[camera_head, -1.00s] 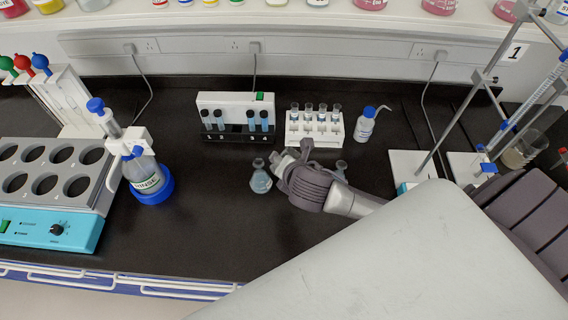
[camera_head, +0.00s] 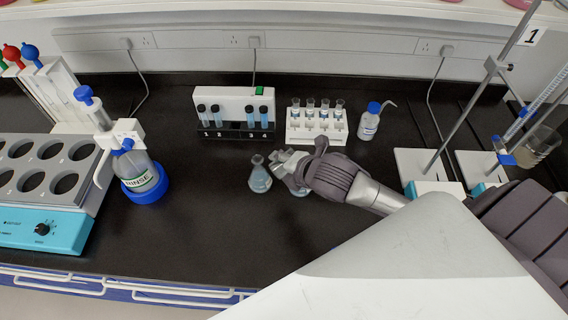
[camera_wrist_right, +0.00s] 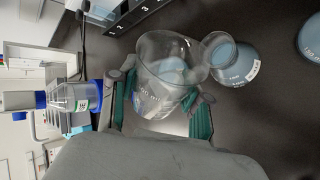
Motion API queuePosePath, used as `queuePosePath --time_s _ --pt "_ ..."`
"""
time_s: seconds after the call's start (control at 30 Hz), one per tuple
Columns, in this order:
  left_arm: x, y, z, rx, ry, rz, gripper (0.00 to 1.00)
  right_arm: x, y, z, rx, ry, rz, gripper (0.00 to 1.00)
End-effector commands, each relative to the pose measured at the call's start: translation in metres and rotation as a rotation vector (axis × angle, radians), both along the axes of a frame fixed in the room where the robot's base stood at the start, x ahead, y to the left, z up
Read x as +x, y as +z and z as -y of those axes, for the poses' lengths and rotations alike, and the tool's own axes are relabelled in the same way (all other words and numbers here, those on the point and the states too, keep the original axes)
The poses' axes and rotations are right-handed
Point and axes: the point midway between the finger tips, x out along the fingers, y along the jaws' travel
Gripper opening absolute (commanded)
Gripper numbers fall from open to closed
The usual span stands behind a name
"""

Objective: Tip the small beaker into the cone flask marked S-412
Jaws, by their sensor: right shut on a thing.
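My right gripper (camera_head: 290,168) is shut on the small beaker, a clear glass beaker with white markings (camera_wrist_right: 160,85) between its fingers in the right wrist view. The beaker is tilted there, with its wide rim close to a conical flask of blue liquid (camera_wrist_right: 236,64); I cannot tell if they touch. In the head view a conical flask (camera_head: 260,178) stands just left of the gripper. The flask label is too small to read, so I cannot tell which is S-412. Another piece of blue-filled glassware (camera_wrist_right: 312,38) is cut off at the wrist view's right edge. My left gripper is out of view.
Behind are a white vial rack (camera_head: 235,101), a tube rack (camera_head: 304,131) and a small wash bottle (camera_head: 368,125). The black bench (camera_head: 200,230) in front is clear.

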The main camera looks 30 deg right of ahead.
Motion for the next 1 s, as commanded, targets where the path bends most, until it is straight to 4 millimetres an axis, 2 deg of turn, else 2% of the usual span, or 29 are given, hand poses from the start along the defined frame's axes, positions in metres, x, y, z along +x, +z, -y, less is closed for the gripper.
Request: queuePosePath --time_s 1.0 --pt "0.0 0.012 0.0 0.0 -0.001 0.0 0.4 0.0 0.005 0.001 0.14 0.001 0.004 0.07"
